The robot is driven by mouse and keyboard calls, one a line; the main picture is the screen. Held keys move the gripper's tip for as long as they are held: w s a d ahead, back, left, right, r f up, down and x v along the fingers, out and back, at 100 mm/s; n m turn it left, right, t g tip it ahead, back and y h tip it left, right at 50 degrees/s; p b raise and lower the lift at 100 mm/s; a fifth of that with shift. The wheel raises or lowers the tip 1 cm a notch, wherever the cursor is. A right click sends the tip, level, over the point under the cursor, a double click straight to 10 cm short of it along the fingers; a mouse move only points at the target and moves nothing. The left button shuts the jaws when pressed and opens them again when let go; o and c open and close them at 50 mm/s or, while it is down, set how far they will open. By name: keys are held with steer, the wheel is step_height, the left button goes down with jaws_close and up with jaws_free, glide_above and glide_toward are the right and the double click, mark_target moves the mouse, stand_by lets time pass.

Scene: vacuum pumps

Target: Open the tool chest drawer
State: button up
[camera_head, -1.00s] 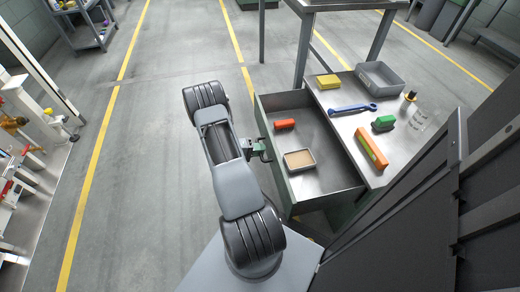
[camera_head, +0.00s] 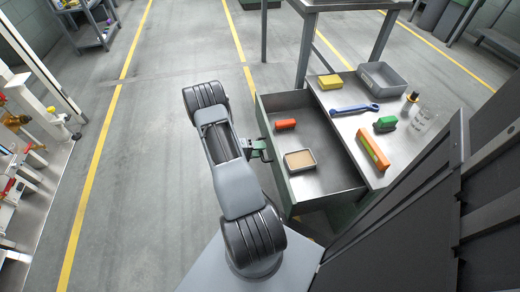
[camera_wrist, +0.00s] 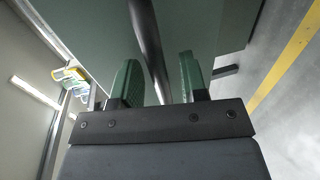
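The tool chest drawer (camera_head: 333,184) is pulled well out to the left of the chest, and I see into it from above. Its green front faces my arm. My gripper (camera_head: 260,150) is at the drawer's handle, on the outside of the front. In the wrist view, the dark handle bar (camera_wrist: 149,45) passes between the two green fingers of my gripper (camera_wrist: 158,85). Gaps show between the bar and the fingers, so the gripper looks open around the handle. The green drawer front (camera_wrist: 200,25) fills the upper part of that view.
The drawer holds an orange-red block (camera_head: 285,125) and a small tray (camera_head: 300,160). On the chest top are a blue wrench (camera_head: 354,109), a grey bin (camera_head: 381,78) and several small items. A dark panel stands close at right. Floor left of my arm is clear.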

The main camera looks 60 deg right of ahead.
steer(key=p+v, duration=0.2)
steer(key=v, duration=1.1)
steer(key=shift+w+a+p, duration=0.25)
steer(key=shift+p, duration=0.05)
steer(key=w+a+r+n+t+y+p, duration=0.15)
steer(key=r+p, duration=0.25)
steer(key=r, duration=0.4)
steer(key=a+r+m+t+y+p, duration=0.1)
steer(key=a+r+p, duration=0.25)
steer(key=r, duration=0.45)
steer(key=s+a+r+n+t+y+p, duration=0.2)
steer(key=a+r+p, duration=0.5)
steer(key=r, duration=0.7)
steer(key=s+a+r+n+t+y+p, duration=0.2)
steer(key=a+r+t+p, duration=0.4)
steer(key=r, duration=0.8)
steer(key=s+a+r+n+t+y+p, duration=0.2)
steer(key=a+r+n+t+y+p, duration=0.2)
steer(key=a+r+p, duration=0.4)
step_height(320, 180, up, 6)
steer(key=n+p, duration=0.1)
steer(key=p, duration=0.1)
steer(key=shift+s+r+p, duration=0.25)
steer(key=shift+s+p, duration=0.15)
steer(key=shift+d, duration=0.15)
